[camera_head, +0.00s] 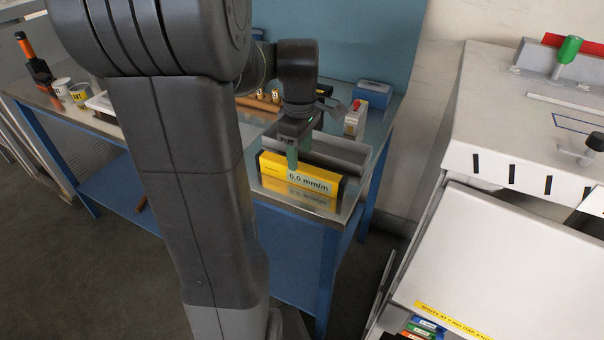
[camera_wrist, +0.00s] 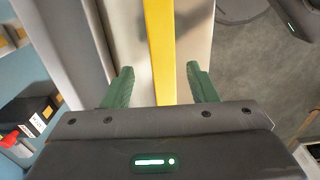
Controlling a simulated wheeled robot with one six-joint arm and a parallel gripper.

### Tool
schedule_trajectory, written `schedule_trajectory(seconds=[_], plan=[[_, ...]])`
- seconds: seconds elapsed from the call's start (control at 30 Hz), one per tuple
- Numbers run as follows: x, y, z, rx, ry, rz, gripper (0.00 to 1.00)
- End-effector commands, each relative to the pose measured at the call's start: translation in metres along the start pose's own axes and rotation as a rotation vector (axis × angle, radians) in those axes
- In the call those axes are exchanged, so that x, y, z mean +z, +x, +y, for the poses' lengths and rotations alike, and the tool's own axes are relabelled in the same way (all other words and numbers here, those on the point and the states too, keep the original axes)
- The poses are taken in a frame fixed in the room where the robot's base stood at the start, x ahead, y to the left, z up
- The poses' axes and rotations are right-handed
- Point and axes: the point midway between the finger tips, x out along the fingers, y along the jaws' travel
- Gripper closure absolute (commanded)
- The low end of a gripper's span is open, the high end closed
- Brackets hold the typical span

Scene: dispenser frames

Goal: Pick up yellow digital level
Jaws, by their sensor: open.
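The yellow digital level (camera_head: 273,168) stands on edge near the front of the blue bench's top in the head view. Its face reads "0.0 mm/m" and mirrors in the shiny surface. In the wrist view the level (camera_wrist: 160,45) shows as a yellow strip running up between the fingers. In the wrist view the two green fingers (camera_wrist: 160,88) are apart, one on each side of the level, with gaps.
A white cabinet (camera_head: 540,130) with an open drawer is at right. A wall closes the back.

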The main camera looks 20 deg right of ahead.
Motion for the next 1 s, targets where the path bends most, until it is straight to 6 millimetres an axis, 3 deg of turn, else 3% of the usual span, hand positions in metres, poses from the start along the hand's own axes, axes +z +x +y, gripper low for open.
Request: schedule_trajectory(seconds=[0.17, 0.43, 0.73, 0.77, 1.0], plan=[[0.001, 0.013, -0.001, -0.002, 0.000, -0.001, 0.47], [0.003, 0.051, -0.003, -0.003, 0.000, -0.001, 0.47], [0.003, 0.057, -0.002, 0.001, 0.000, 0.000, 0.47], [0.003, 0.057, -0.002, 0.001, 0.000, 0.000, 0.49], [0.003, 0.056, -0.002, 0.000, 0.000, 0.000, 0.96]])
